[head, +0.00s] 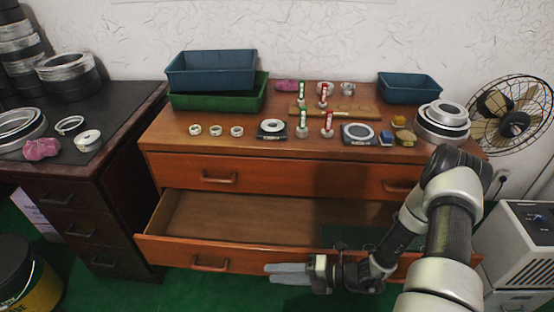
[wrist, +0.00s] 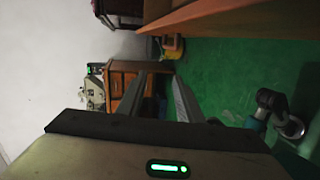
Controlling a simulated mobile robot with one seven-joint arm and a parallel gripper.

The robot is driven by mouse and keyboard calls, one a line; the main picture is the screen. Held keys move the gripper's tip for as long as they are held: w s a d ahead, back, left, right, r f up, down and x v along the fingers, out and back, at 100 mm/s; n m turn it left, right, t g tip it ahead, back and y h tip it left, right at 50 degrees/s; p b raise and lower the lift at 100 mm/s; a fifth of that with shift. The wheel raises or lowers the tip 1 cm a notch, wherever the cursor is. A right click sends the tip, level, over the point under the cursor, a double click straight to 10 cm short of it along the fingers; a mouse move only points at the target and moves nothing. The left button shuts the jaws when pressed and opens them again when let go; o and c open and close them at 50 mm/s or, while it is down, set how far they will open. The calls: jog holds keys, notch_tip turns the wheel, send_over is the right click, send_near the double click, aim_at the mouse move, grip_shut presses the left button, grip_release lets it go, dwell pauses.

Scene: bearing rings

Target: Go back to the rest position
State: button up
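My gripper (head: 268,273) is in front of the wooden chest, low, by the front of its pulled-out lower drawer (head: 235,218). Its fingers point left in the head view. In the wrist view the two fingers of my gripper (wrist: 158,80) stand apart with nothing between them. My arm (head: 455,225) reaches in from the right side of the head view, bent at the elbow. I cannot tell whether the gripper touches the drawer front.
The chest top (head: 180,142) holds bearing rings, red-white-green bottles and a blue bin (head: 212,70) stacked over a green bin (head: 222,98). A dark cabinet (head: 110,130) stands left, a fan (head: 512,118) and a white machine (head: 520,240) right. Green floor (wrist: 225,75) is open.

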jog(key=s+d+r+n+g+h, duration=0.1)
jog(key=d+r+n+g+h, duration=0.15)
jog(key=r+n, duration=0.8)
jog(key=d+r+n+g+h, duration=0.2)
jog(key=d+r+n+h, duration=0.15)
jog(key=r+n, duration=0.7)
jog(key=s+d+r+n+t+h, duration=0.3)
jog(key=r+n, duration=0.3)
jog(key=r, duration=0.1)
jog(key=s+d+r+n+t+h, duration=0.2)
jog(key=s+r+n+h, duration=0.1)
jog(key=r+n, duration=0.35)
jog(key=s+d+r+n+t+h, duration=0.3)
jog(key=r+n, duration=0.2)
jog(key=r, duration=0.3)
notch_tip(320, 180, up, 23)
jog(key=p, duration=2.3)
jog(key=shift+a, duration=0.2)
jog(key=shift+g, duration=0.25)
